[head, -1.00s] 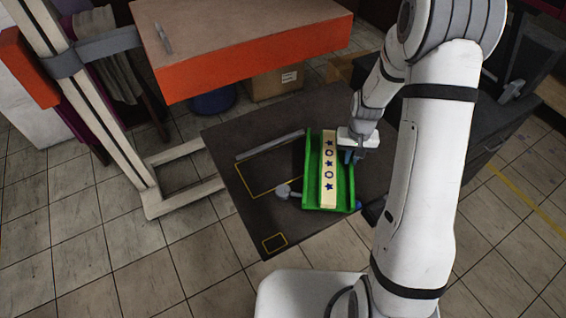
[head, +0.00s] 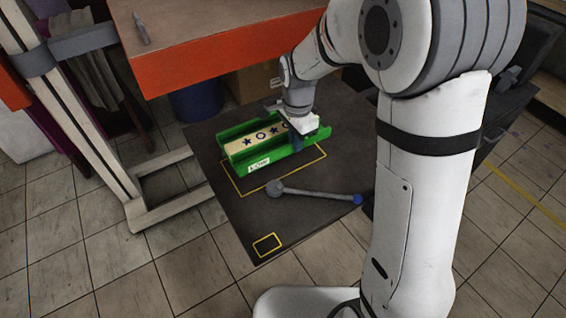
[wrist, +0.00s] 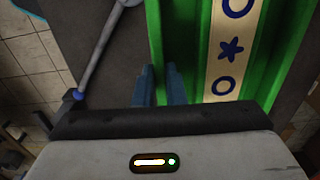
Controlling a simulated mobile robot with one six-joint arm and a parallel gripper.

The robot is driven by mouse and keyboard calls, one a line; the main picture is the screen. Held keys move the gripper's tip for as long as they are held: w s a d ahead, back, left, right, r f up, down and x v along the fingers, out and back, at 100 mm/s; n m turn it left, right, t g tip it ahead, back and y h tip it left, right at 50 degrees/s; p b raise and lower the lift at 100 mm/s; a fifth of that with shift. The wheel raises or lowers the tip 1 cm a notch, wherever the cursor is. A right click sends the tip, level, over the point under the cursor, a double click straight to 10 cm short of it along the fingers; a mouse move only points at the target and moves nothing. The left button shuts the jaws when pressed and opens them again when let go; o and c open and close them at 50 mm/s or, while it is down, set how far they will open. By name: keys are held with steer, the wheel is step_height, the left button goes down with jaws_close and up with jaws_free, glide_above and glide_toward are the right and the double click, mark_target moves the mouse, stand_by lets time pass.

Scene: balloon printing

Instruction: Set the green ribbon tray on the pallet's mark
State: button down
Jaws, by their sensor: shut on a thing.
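The green ribbon tray (head: 285,158) is an open channel with a small white label on its front side. A cream ribbon strip (head: 234,147) with blue stars and rings lies in it. My gripper (head: 297,143) is shut on the tray's near side wall, toward its right end. In the wrist view the blue fingers (wrist: 160,84) straddle the green wall of the tray (wrist: 195,45). The large yellow outline mark (head: 284,174) on the dark pallet (head: 235,220) shows along the tray's front and ends. The tray covers its back part. I cannot tell whether the tray touches the pallet.
A grey rod with a round head and blue tip (head: 318,194) lies in front of the mark. A small yellow rectangle (head: 267,244) is at the pallet's front corner. An orange-edged table (head: 220,60) stands behind, with a blue bin (head: 197,101) below it.

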step_height(320, 180, down, 8)
steer(key=shift+f, duration=0.15)
stand_by(0.3)
steer(key=shift+f, duration=0.1)
steer(key=c, duration=1.5)
jaws_free()
step_height(320, 180, up, 12)
steer(key=shift+d+r, duration=0.1)
steer(key=shift+r, duration=0.05)
steer(key=s+d+r+n+t, duration=0.1)
steer(key=s+d+r+n, duration=0.2)
steer(key=s+d+n, duration=0.2)
steer(key=s+d+r+n+t, duration=0.1)
steer(key=s+d+r+n, duration=0.2)
steer(key=s, duration=1.1)
steer(key=d+n, duration=0.3)
steer(key=d, duration=0.3)
steer(key=shift+s+d+r+t, duration=0.2)
steer(key=shift+r+t, duration=0.1)
steer(key=shift+r, duration=0.1)
